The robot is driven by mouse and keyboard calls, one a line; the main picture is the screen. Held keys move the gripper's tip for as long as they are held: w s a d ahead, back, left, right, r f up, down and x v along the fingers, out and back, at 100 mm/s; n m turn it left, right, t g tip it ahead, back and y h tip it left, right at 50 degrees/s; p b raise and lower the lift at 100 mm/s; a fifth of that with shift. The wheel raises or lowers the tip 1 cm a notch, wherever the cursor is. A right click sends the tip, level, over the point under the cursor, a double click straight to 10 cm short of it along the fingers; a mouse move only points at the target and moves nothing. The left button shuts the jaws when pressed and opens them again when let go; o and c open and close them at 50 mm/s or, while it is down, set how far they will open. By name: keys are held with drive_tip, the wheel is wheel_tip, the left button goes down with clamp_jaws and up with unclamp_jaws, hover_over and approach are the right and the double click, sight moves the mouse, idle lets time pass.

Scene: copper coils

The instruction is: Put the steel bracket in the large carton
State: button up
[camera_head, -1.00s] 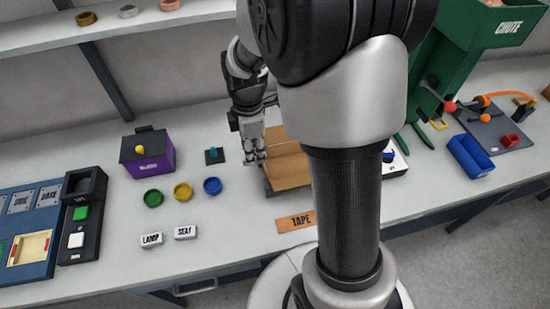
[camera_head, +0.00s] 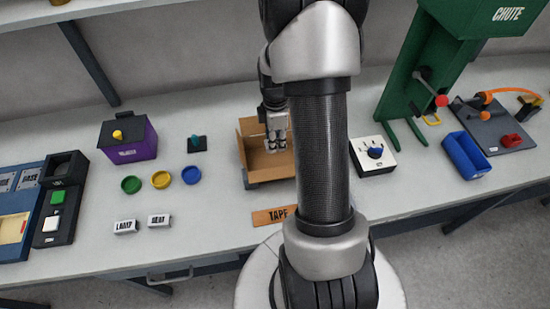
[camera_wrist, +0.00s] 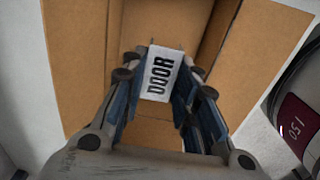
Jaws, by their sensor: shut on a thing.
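The large carton (camera_head: 251,128) is an open brown cardboard box on the bench, partly hidden behind my arm in the head view. In the wrist view its brown walls and flaps (camera_wrist: 75,60) surround my fingers. My gripper (camera_head: 276,148) points down over the carton's open inside. In the wrist view my gripper (camera_wrist: 158,85) is shut on a white block marked DOOR (camera_wrist: 160,73), held between the blue finger pads. I cannot tell how deep the block is in the carton. I cannot make out a steel bracket in either view.
A TAPE plate (camera_head: 272,215) lies before the carton; a white dial box (camera_head: 373,156) stands right. LAMP (camera_head: 125,227) and SEAT (camera_head: 159,220) blocks, several coloured rings (camera_head: 161,180) and a purple box (camera_head: 137,145) are left. A green chute stand (camera_head: 420,75) is at right.

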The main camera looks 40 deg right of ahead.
sight(275, 162)
wheel_tip(275, 162, down, 8)
drive_tip(key=shift+f+b, duration=0.1)
drive_tip(key=shift+b, duration=0.9)
drive_tip(key=shift+f, duration=0.2)
drive_tip(key=o, duration=1.1)
drive_tip(key=shift+c, duration=0.2)
drive_tip(key=shift+r, duration=0.1)
